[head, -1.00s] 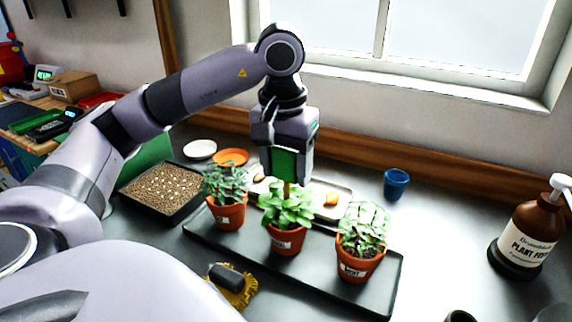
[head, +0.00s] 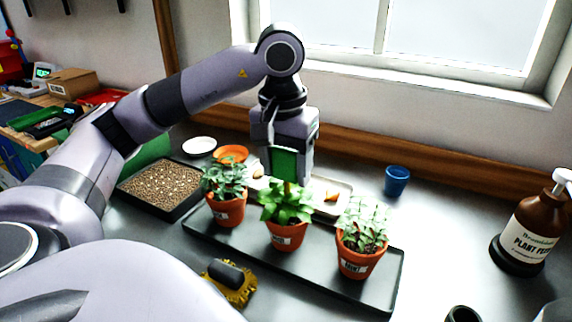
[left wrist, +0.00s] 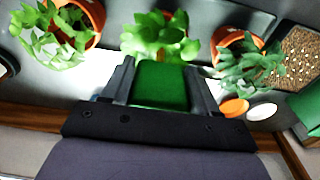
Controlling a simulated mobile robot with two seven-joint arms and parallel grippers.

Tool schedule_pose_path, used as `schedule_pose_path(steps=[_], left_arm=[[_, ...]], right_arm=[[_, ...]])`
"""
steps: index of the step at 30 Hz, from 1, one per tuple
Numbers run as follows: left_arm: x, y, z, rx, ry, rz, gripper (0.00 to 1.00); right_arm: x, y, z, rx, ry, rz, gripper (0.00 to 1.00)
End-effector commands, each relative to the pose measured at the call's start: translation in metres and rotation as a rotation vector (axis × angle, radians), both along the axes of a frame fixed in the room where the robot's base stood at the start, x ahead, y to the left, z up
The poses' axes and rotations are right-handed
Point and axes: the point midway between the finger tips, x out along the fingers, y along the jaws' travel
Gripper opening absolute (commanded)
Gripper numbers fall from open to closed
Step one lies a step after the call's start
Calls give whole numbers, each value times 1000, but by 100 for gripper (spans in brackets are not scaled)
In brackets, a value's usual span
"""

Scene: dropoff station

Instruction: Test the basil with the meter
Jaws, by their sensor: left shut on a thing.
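Three potted plants stand in a row on a black tray (head: 338,288). The middle one, with broad bright green leaves, looks like the basil (head: 284,207); its pot label is too small to read surely. It also shows in the left wrist view (left wrist: 160,36). My left gripper (head: 291,172) points down directly above this plant, shut on the green meter (head: 284,164). The meter fills the space between the fingers in the left wrist view (left wrist: 161,86). A short piece of its probe shows below it; the tip is hidden among the leaves. My right gripper is out of view.
The mint pot (head: 358,262) stands close on the right, another herb pot (head: 228,211) close on the left. Behind are a pale tray (head: 343,188) and a blue cup (head: 397,181). A yellow brush (head: 238,290) lies in front. A pump bottle (head: 532,235) stands far right.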

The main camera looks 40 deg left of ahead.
Motion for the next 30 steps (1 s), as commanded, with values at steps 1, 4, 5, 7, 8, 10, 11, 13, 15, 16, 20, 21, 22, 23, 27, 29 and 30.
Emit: schedule_pose_path(steps=[1,4,5,7,8,10,11,13,15,16,20,21,22,23,27,29,30], left_arm=[[0,0,-1,0,0,0,27],[0,0,-4,0,0,0,27],[0,0,-5,0,0,0,27],[0,0,-7,0,0,0,27],[0,0,-8,0,0,0,27],[0,0,-10,0,0,0,27],[0,0,-11,0,0,0,27],[0,0,-12,0,0,0,27],[0,0,-12,0,0,0,27],[0,0,-12,0,0,0,27],[0,0,-12,0,0,0,27],[0,0,-12,0,0,0,27],[0,0,-12,0,0,0,27],[0,0,-12,0,0,0,27],[0,0,-12,0,0,0,27],[0,0,-13,0,0,0,27],[0,0,-14,0,0,0,27]], right_arm=[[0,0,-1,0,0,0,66],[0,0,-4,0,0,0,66],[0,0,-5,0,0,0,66],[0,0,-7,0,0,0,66],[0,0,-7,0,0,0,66],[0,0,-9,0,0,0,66],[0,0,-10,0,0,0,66],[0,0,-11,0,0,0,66],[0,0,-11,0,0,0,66],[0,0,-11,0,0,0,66],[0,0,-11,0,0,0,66],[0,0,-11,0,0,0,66],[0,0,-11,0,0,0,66],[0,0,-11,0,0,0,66],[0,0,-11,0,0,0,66],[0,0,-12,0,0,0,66],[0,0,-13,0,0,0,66]])
